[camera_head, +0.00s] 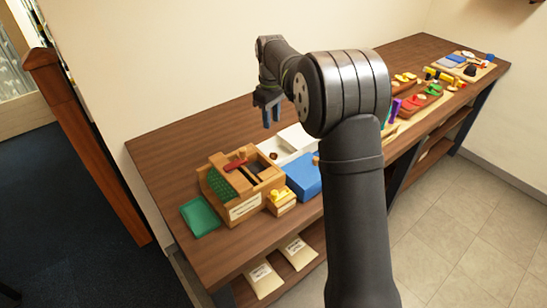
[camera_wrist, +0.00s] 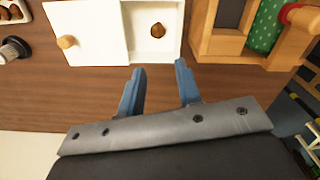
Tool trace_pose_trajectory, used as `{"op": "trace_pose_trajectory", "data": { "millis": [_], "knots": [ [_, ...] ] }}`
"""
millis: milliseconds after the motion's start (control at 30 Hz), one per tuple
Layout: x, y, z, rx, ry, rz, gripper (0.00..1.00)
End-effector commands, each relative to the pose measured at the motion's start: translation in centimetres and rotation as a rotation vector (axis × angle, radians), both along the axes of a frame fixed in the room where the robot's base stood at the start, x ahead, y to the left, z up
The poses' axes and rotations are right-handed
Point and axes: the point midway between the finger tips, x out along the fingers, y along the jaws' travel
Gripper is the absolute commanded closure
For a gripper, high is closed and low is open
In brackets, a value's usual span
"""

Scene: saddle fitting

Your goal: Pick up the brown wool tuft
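The brown wool tuft (camera_wrist: 158,30) is a small rounded brown lump on the floor of an open white box (camera_wrist: 146,57) in the wrist view. In the head view the tuft (camera_head: 273,155) is a small dark spot in the white box (camera_head: 284,161). My gripper (camera_wrist: 160,67) is open, with its two blue fingers apart and nothing between them. In the wrist view the fingertips show just below the box's near edge, apart from the tuft. In the head view my gripper (camera_head: 271,115) hangs above the table, above and behind the box.
A white panel (camera_wrist: 95,25) with a tan knob (camera_wrist: 67,42) adjoins the box. A wooden frame (camera_head: 262,176) with green fabric stands close beside it. A blue block (camera_head: 304,178) lies in front. Bare wood (camera_wrist: 45,80) shows at left in the wrist view.

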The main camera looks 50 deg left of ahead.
Motion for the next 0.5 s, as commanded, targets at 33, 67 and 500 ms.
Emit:
{"op": "trace_pose_trajectory", "data": {
  "millis": [33,67,500],
  "knots": [
    [0.0,-0.1,-1.4,-0.005,0.002,-0.001,0.68],
    [0.0,-0.1,-2.0,-0.005,0.002,-0.001,0.68],
    [0.1,-0.1,-9.2,-0.002,0.0,-0.003,0.68]
  ]
}}
